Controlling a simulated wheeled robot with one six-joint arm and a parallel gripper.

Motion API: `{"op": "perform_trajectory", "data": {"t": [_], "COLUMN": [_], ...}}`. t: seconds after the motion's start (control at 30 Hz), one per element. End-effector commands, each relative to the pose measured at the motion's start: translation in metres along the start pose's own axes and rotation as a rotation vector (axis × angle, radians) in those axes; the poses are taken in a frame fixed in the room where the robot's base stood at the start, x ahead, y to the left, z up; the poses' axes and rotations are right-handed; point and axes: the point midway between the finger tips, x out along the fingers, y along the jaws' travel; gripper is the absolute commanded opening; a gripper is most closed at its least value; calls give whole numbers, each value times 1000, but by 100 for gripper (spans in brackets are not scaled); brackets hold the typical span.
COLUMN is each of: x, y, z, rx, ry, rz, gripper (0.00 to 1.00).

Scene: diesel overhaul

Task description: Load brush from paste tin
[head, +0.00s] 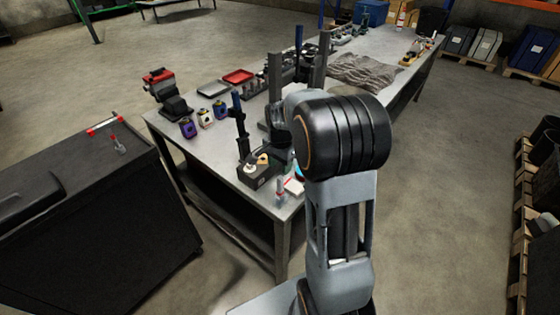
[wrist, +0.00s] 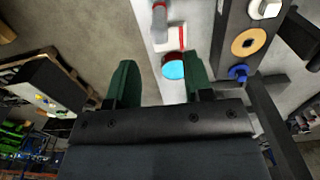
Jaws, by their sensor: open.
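My gripper (wrist: 160,82) is open in the wrist view, with its two green fingers apart and nothing held between them. A small round red tin with a bright blue top (wrist: 173,68) shows between the fingers, close to the right one; it looks like the paste tin. I cannot tell the height gap between it and the fingertips. In the head view, a bit of blue (head: 298,172) shows beside my arm at the bench's near end. My gripper is mostly hidden behind my arm there. I cannot clearly pick out a brush in either view.
A dark block (head: 258,175) with round fittings stands on the bench (head: 225,150); it also shows in the wrist view (wrist: 236,65). A black cabinet (head: 90,210) stands left.

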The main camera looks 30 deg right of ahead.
Motion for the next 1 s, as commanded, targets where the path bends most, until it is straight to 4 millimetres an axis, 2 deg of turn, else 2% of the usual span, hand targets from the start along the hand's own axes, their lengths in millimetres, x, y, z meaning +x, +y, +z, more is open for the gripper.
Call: {"op": "perform_trajectory", "data": {"t": [0.27, 0.7, 1.0], "x": [24, 73, 86], "y": [0, 0, 0], "z": [0, 1, 1], "rx": [-3, -5, -5], "ry": [0, 0, 0], "rz": [0, 0, 0], "gripper": [47, 47, 47]}}
